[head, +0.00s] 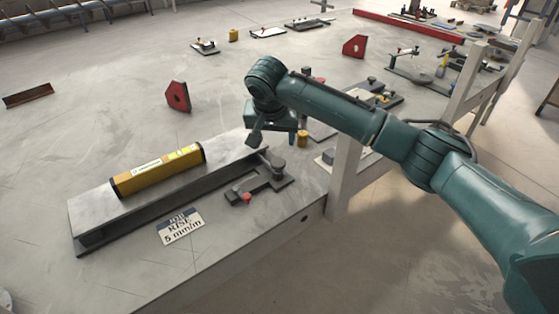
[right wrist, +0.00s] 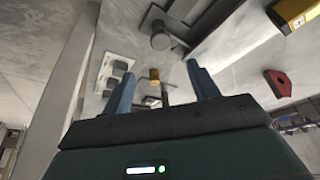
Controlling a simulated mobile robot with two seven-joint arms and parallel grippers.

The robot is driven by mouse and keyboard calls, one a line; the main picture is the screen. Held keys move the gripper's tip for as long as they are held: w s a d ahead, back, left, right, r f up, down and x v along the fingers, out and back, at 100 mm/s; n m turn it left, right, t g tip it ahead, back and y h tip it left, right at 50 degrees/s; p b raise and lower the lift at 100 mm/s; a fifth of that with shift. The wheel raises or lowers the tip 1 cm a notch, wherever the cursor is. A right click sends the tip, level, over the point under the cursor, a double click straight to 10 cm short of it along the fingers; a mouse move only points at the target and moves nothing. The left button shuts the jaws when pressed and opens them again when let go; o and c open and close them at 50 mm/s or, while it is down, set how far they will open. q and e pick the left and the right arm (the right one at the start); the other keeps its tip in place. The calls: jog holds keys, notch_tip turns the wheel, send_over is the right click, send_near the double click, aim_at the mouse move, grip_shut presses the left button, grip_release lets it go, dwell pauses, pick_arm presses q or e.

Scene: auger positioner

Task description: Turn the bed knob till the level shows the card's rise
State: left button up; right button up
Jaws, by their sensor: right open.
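A yellow level (head: 158,170) lies along the top of a long grey steel bed (head: 100,208); its end also shows in the right wrist view (right wrist: 297,12). Its bubble is too small to read. A white card (head: 181,227) in front of the bed reads "JOB RISE 5 mm/m". A dark round knob (head: 277,164) stands at the bed's right end and probably shows in the right wrist view (right wrist: 160,38). My right gripper (head: 273,135) is open and empty, above and behind the knob, apart from it. It also shows in the right wrist view (right wrist: 163,88). My left gripper is out of view.
A dark plate with a red-tipped part (head: 246,197) lies beside the knob. A small yellow cylinder (head: 303,139) stands near my right gripper. Red angle blocks (head: 178,96) stand farther back. A pale post (head: 349,165) rises at the table's right edge. The table's left side is mostly clear.

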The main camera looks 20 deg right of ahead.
aim_at(278, 162)
jog(key=x, duration=1.2)
jog(key=shift+f, duration=0.45)
jog(key=shift+c, duration=0.3)
jog(key=c, duration=0.9)
jog(key=shift+r, duration=0.1)
